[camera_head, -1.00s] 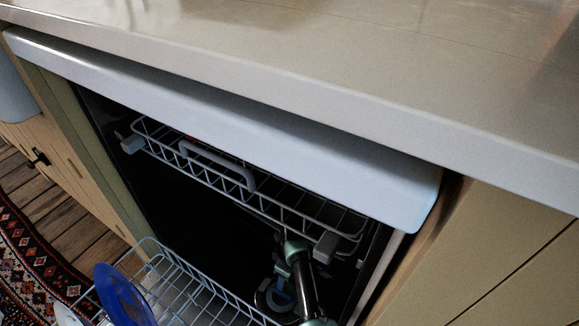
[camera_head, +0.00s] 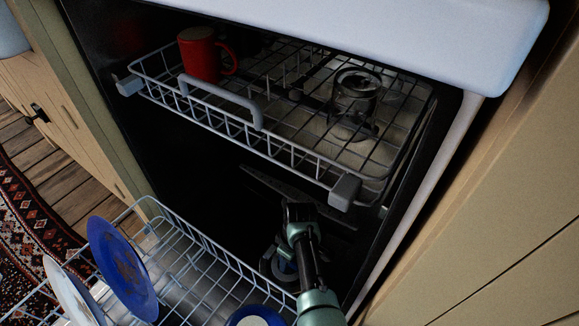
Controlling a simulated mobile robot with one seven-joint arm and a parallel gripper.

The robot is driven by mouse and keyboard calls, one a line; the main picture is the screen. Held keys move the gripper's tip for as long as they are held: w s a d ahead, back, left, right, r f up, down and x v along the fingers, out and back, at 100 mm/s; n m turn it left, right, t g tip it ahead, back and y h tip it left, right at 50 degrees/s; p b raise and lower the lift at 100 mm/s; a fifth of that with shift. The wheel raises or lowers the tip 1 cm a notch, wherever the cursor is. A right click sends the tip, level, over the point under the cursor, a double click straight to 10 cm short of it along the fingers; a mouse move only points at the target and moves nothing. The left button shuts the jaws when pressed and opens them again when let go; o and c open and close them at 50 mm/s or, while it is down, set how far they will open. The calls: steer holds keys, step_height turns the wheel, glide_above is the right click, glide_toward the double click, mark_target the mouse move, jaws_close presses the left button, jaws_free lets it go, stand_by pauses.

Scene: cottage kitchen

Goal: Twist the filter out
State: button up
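I look into the open dishwasher. My arm reaches in below the upper rack, toward the dark floor of the tub. My gripper (camera_head: 284,256) is at the low end of the arm, small and in shadow, and its fingers cannot be made out. A rounded grey part with a bluish middle (camera_head: 286,269) shows right by it, apparently the filter in the tub floor. My arm partly covers it. I cannot tell whether the fingers are closed on it.
The upper rack (camera_head: 232,131) holds a red mug (camera_head: 201,58) and a glass (camera_head: 354,92) above my arm. The pulled-out lower rack (camera_head: 205,246) holds a blue plate (camera_head: 122,269), a white plate (camera_head: 72,292) and a blue-rimmed dish (camera_head: 258,317). Cabinets flank the opening.

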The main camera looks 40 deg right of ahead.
jaws_close()
stand_by(0.6)
